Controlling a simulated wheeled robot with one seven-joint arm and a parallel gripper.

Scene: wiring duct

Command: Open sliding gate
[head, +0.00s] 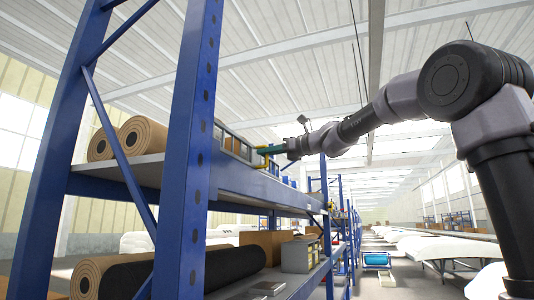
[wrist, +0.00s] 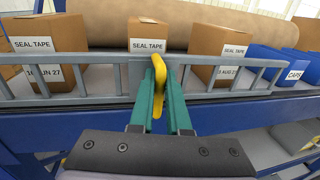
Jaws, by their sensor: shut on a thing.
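The sliding gate is a grey railing (wrist: 90,98) with upright bars, running along the front of a shelf across the wrist view. A yellow handle (wrist: 158,68) stands at its middle. My gripper (wrist: 159,84) has teal fingers, one on each side of the handle, and is shut on it. In the head view my gripper (head: 272,150) reaches in from the right to the upper shelf, small and far off. The gate (head: 232,143) shows there as a short grey strip, partly hidden by the blue post.
Behind the gate stand cartons labelled SEAL TAPE (wrist: 52,50), a blue CAPS bin (wrist: 292,68) and a long brown roll (wrist: 200,36). A blue rack post (head: 190,130) stands left of my arm. The aisle (head: 385,250) lies to the right.

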